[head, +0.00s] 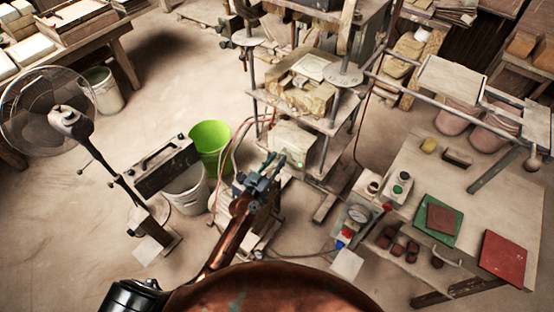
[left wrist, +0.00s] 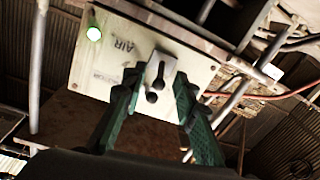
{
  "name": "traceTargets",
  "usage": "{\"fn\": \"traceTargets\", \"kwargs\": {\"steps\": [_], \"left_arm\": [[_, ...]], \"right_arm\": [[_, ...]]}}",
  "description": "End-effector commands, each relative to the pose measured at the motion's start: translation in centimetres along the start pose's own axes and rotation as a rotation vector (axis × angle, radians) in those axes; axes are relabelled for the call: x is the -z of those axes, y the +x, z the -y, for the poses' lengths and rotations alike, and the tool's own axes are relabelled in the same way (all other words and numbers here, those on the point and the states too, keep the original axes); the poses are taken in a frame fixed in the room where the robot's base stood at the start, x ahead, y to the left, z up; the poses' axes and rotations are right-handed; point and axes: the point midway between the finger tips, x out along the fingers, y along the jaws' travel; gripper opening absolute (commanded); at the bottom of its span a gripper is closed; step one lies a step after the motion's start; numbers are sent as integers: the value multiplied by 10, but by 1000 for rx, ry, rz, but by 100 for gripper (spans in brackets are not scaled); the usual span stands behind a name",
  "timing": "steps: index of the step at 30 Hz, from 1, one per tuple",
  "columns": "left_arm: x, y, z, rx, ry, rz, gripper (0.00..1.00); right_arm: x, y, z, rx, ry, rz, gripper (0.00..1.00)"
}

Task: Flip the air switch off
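In the left wrist view a cream control panel (left wrist: 95,58) is tilted, with the words "AIR" and "MOTOR" on it. A small grey metal switch plate (left wrist: 163,66) with dark toggle parts (left wrist: 155,84) sits on the panel. A green lamp (left wrist: 94,34) glows near the panel's corner. My left gripper (left wrist: 158,84) has its green fingers spread, one on each side of the switch plate, with a gap between them. I cannot tell the switch's position or any contact. In the head view my left gripper (head: 264,170) is just in front of the press. My right gripper is not in view.
The press frame (head: 250,75) stands above and behind the gripper. A green bucket (head: 211,138) and a white bucket (head: 187,190) are to its left. A fan (head: 66,120) stands far left.

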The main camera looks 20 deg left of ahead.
Motion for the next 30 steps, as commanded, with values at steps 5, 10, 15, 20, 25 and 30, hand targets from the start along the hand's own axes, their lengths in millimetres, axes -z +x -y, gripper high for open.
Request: {"fn": "traceTargets", "kwargs": {"steps": [5,10,15,20,25,30], "left_arm": [[0,3,0,0,-1,1,27],[0,3,0,0,-1,0,24],[0,2,0,0,-1,0,12],[0,2,0,1,-1,0,1],[0,2,0,1,-1,0,0],[-1,2,0,1,-1,-1,0]], "right_arm": [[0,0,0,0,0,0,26],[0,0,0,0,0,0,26],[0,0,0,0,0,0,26],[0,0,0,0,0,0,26],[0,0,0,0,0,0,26],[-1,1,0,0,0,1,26]]}}
